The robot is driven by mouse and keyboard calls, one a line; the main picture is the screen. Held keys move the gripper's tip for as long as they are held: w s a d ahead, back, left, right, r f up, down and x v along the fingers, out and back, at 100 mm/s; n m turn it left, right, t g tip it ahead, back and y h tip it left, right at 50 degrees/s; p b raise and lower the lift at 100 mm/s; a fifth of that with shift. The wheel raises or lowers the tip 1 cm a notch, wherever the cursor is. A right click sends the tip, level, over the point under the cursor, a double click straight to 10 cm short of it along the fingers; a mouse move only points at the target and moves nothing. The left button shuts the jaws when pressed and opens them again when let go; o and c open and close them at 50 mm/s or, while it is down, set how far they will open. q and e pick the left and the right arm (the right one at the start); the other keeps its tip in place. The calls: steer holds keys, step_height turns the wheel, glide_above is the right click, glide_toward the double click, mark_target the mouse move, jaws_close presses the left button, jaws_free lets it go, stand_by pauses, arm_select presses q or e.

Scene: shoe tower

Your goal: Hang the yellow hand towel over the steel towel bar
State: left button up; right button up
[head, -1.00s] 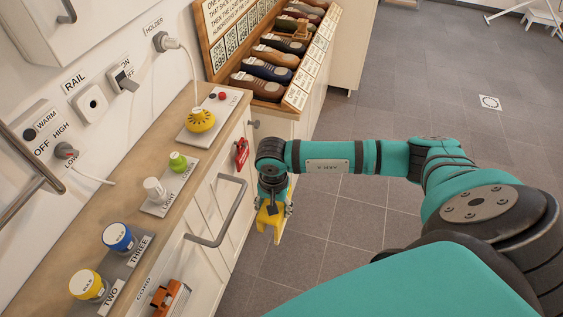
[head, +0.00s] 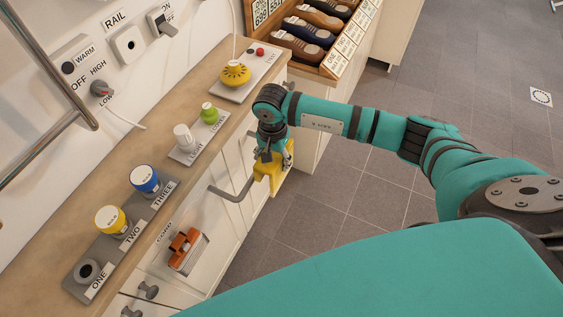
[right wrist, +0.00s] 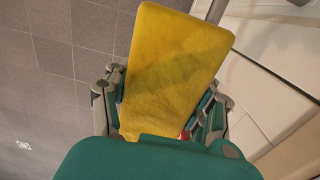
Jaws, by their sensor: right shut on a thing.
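The yellow hand towel (head: 267,183) hangs from my right gripper (head: 273,160), in front of the counter and over the floor. In the right wrist view the towel (right wrist: 172,65) is a broad flat yellow panel between the fingers of my right gripper (right wrist: 162,98), which is shut on it. A grey steel bar (head: 238,196) sticks out from the counter front, just left of the towel; its far end is hidden behind the gripper and towel. A grey bar piece (right wrist: 216,11) shows beside the towel's top edge. I cannot tell whether towel and bar touch. My left gripper is not in view.
A wooden counter (head: 60,222) carries yellow and blue jars, small bottles and a yellow round thing (head: 235,73). A second steel rail (head: 48,62) is on the left wall. A shoe rack (head: 318,35) stands behind. The tiled floor at right is open.

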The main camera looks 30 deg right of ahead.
steer(key=shift+w+a+b, duration=0.4)
steer(key=shift+w+a, duration=0.4)
steer(key=shift+w, duration=0.15)
steer(key=shift+w+a+b, duration=0.35)
steer(key=shift+w+a, duration=0.4)
steer(key=shift+w, duration=0.2)
step_height(320, 180, down, 7)
steer(key=b, duration=0.6)
steer(key=shift+r, duration=0.1)
steer(key=o, duration=1.3)
